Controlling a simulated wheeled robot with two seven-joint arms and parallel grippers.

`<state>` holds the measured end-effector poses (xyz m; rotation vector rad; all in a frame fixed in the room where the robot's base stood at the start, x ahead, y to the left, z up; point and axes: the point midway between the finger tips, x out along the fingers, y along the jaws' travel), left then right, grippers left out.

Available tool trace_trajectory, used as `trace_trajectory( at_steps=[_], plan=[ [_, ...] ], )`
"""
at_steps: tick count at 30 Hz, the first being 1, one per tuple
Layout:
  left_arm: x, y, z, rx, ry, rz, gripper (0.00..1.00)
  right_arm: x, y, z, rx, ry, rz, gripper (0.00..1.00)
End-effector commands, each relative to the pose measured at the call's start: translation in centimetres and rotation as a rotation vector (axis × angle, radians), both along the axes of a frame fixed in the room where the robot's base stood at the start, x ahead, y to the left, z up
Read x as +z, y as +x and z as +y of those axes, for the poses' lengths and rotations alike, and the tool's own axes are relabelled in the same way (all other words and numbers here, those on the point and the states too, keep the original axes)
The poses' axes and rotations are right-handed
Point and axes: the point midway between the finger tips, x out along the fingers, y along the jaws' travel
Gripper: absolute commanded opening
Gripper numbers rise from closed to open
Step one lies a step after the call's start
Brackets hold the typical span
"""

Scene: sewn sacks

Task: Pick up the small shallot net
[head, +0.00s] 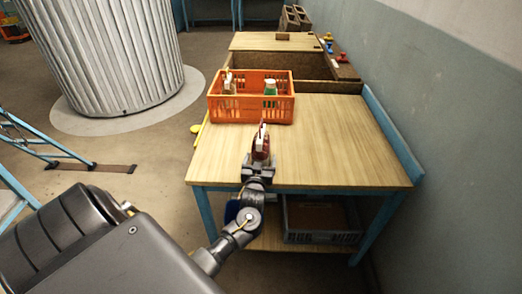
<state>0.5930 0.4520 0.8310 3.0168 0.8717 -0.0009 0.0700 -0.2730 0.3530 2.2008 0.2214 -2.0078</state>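A small reddish-brown bundle with a pale patch (261,146), which looks like the shallot net, is at the near part of the wooden table top. My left gripper (259,158) comes in from the front of the table and has its fingers at the bundle, which shows between and beyond them. The gripper partly hides the bundle's lower part. I cannot tell whether the fingers press on it, or whether it rests on the table. My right gripper is not in view.
An orange crate (222,113) with bottles stands just beyond the bundle. The wooden table top (345,150) is clear on the right, up to a blue side rail (393,135) by the wall. A grey crate (320,237) sits on the lower shelf. A ribbed column (105,50) stands at left.

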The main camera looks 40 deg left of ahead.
Motion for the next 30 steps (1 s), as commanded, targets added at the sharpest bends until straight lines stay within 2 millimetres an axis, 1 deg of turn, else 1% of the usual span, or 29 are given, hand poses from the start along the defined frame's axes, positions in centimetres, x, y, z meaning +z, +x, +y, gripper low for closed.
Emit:
trace_trajectory(
  at_steps=[6, 21, 22, 23, 30],
  plan=[
    [-0.05, 0.05, 0.05, 0.0, 0.0, 0.0, 0.82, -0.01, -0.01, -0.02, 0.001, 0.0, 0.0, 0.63],
    [-0.04, 0.04, 0.03, -0.001, 0.001, 0.001, 0.16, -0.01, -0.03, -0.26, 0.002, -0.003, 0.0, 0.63],
    [0.15, 0.08, 0.04, -0.001, 0.001, -0.004, 0.16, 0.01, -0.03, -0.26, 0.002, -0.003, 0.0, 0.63],
    [0.15, 0.08, 0.04, -0.001, 0.002, -0.003, 0.1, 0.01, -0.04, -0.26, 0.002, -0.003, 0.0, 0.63],
    [0.32, 0.09, 0.05, 0.0, 0.001, -0.004, 0.1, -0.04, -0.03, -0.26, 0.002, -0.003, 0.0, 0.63]
  ],
)
